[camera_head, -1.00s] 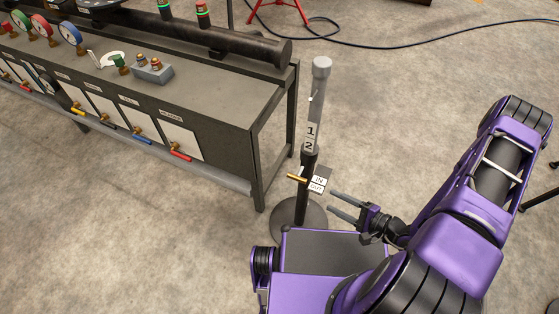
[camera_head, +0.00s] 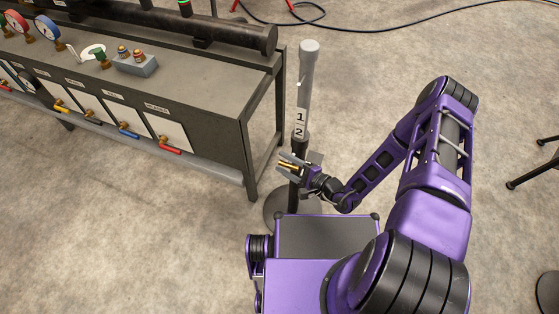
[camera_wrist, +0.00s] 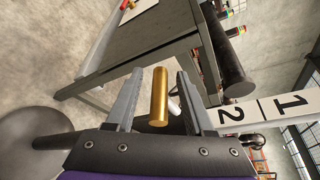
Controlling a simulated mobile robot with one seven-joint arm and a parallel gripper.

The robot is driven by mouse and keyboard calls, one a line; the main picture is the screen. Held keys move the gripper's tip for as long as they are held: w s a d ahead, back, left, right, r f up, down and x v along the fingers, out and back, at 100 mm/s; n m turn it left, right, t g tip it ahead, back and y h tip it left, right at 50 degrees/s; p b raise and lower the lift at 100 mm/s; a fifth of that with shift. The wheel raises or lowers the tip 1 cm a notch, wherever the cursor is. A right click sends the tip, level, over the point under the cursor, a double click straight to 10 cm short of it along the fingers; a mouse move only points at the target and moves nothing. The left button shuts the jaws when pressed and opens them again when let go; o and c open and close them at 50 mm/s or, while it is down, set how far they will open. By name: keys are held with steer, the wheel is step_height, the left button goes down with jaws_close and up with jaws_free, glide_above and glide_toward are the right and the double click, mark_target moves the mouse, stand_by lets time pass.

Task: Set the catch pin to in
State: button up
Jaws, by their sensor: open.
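The catch pin is a brass rod (camera_head: 289,167) on the dark post (camera_head: 300,146). In the wrist view the brass pin (camera_wrist: 159,97) stands between the two fingers, with a gap on each side. My gripper (camera_head: 285,164) is open around the pin and does not visibly touch it. The fingers also show in the wrist view (camera_wrist: 158,76). The IN/OUT plate is mostly hidden behind my gripper, so I cannot read the pin's setting. A white label with 1 and 2 (camera_head: 300,124) is on the post above; it also shows in the wrist view (camera_wrist: 262,112).
The post rises to a grey capped tube (camera_head: 308,60) and stands on a round base (camera_head: 275,210). A grey workbench (camera_head: 215,85) with gauges and coloured valve handles is at left. Floor to the right is mostly clear, with dark stand legs at the far right edge.

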steer(key=shift+x, duration=1.2)
jaws_close()
steer(key=shift+s, duration=0.1)
stand_by(0.5)
